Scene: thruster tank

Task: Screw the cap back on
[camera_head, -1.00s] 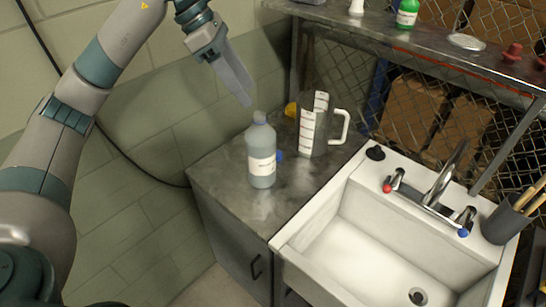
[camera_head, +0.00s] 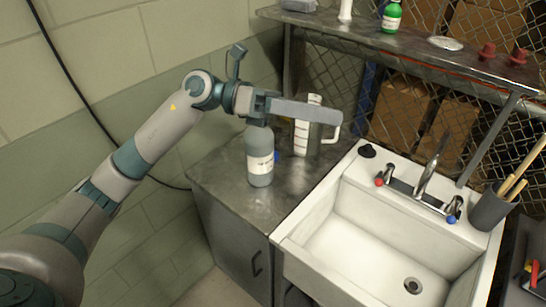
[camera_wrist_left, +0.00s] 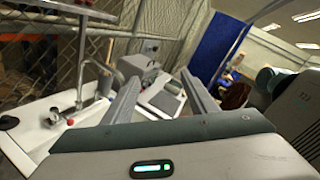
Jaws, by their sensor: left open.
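A grey bottle (camera_head: 260,165) with a white label stands upright on the metal counter (camera_head: 225,190) left of the sink. Its top is hidden by my left gripper. A small blue piece (camera_head: 277,155) shows just right of the bottle; it may be the cap, but I cannot tell. My left gripper (camera_head: 336,117) is high in front of the bottle and the jug, its fingers pointing right in the head view. The left wrist view shows its two fingers (camera_wrist_left: 160,78) apart with nothing held between them. My right gripper is in neither view.
A metal shelf (camera_head: 400,45) with a green bottle (camera_head: 391,16) runs above. The front of the counter is clear.

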